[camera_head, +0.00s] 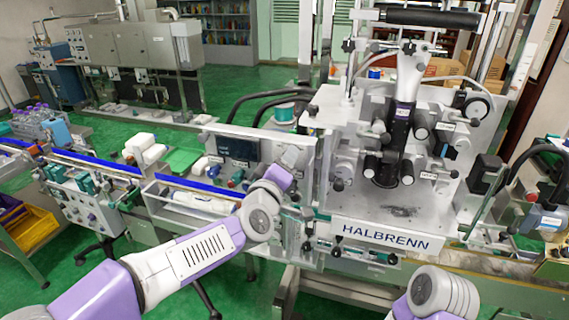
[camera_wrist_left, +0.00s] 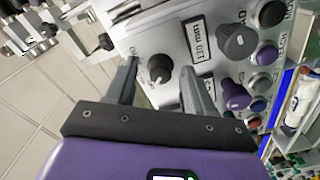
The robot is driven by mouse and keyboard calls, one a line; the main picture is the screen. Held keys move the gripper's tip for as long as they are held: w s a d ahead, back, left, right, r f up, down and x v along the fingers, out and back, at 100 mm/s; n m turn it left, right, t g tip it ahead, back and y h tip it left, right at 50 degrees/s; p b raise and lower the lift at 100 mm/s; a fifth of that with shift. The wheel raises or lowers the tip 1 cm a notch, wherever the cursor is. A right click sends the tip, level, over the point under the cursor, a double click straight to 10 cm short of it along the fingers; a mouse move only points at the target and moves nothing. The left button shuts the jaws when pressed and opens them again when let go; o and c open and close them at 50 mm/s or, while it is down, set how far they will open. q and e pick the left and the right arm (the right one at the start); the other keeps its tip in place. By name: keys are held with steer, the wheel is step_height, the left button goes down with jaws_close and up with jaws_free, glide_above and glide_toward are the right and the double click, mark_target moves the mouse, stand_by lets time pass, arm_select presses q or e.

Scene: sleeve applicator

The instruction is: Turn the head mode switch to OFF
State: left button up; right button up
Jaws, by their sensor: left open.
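In the left wrist view, a black rotary knob (camera_wrist_left: 160,67) with a light pointer mark sits on a pale panel, with small lettering beside it, partly cut by a finger and too small to read surely. It looks like the head mode switch. My left gripper (camera_wrist_left: 159,74) is open, with one finger on each side of the knob; I cannot tell whether either touches it. In the head view my left gripper (camera_head: 293,156) is at the right end of the control panel (camera_head: 222,133) and hides the knob. My right gripper is out of view.
The HALBRENN machine (camera_head: 386,236) stands right of the left gripper. A blue-edged conveyor (camera_head: 195,184) runs below the panel.

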arm_select(q)
steer(key=v, duration=0.7)
steer(key=shift+s, duration=0.25)
steer(key=a+f+m+g+y, duration=0.3)
steer(key=f+g, duration=0.4)
steer(key=f, duration=2.7)
steer(key=s+a+f+m+g, duration=0.1)
steer(key=s+a+f+g, duration=0.15)
steer(key=s+f, duration=0.4)
steer(key=s+a+f+m+g, duration=0.1)
steer(key=s+a+f+g, duration=0.15)
steer(key=f, duration=0.65)
steer(key=s+f+g, duration=0.2)
steer(key=s+f, duration=0.2)
steer(key=s, duration=0.3)
steer(key=s+f+g+h, duration=0.1)
steer(key=s+f+g, duration=0.1)
steer(key=s+f, duration=0.3)
steer(key=s, duration=0.2)
steer(key=shift+s+d+m+g+h, duration=0.2)
steer(key=shift+s+m+g+h, duration=0.1)
steer(key=shift+s+g, duration=0.1)
